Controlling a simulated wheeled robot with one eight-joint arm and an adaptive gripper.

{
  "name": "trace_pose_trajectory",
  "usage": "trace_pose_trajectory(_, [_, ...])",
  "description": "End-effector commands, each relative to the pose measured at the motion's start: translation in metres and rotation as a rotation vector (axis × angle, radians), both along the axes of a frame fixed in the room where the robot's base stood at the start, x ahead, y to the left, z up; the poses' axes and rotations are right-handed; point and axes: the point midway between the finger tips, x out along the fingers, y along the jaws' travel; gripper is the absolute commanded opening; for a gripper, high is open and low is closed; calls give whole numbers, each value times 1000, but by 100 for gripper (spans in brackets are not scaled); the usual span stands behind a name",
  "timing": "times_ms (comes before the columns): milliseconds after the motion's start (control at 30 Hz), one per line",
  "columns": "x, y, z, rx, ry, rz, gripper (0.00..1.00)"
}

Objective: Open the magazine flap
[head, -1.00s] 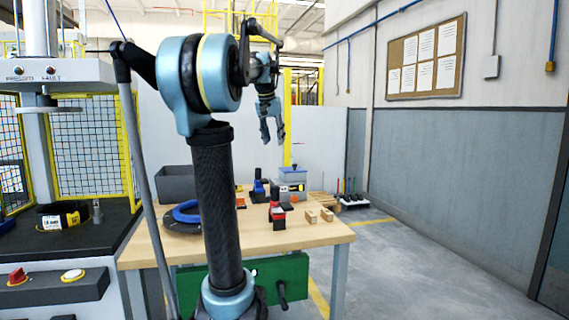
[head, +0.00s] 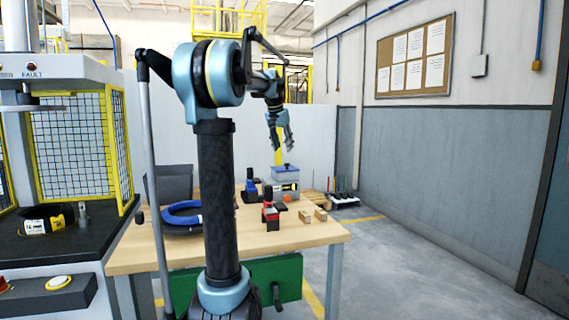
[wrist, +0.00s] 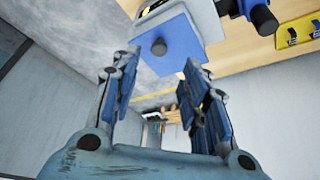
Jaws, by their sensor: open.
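A grey box with a blue lid (head: 284,172) stands toward the back right of the wooden table; I take the lid to be the magazine flap, and it looks shut. In the wrist view the blue flap (wrist: 178,47) has a dark round knob (wrist: 158,46) on it. My gripper (head: 280,143) hangs above the box in the head view, fingers pointing down, apart from the lid. In the wrist view my gripper (wrist: 162,60) has its fingers spread with nothing between them, and the knob shows beyond the fingertips.
A press-like machine (head: 65,245) stands at left. The floor at right is largely open.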

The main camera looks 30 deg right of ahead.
Motion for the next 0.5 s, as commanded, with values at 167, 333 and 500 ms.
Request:
trace_pose_trajectory(167, [7,-11,-30,0,0,0,41])
trace_pose_trajectory(333, [12,-19,-54,0,0,1,41])
trace_pose_trajectory(500, [15,-24,-69,0,0,1,41])
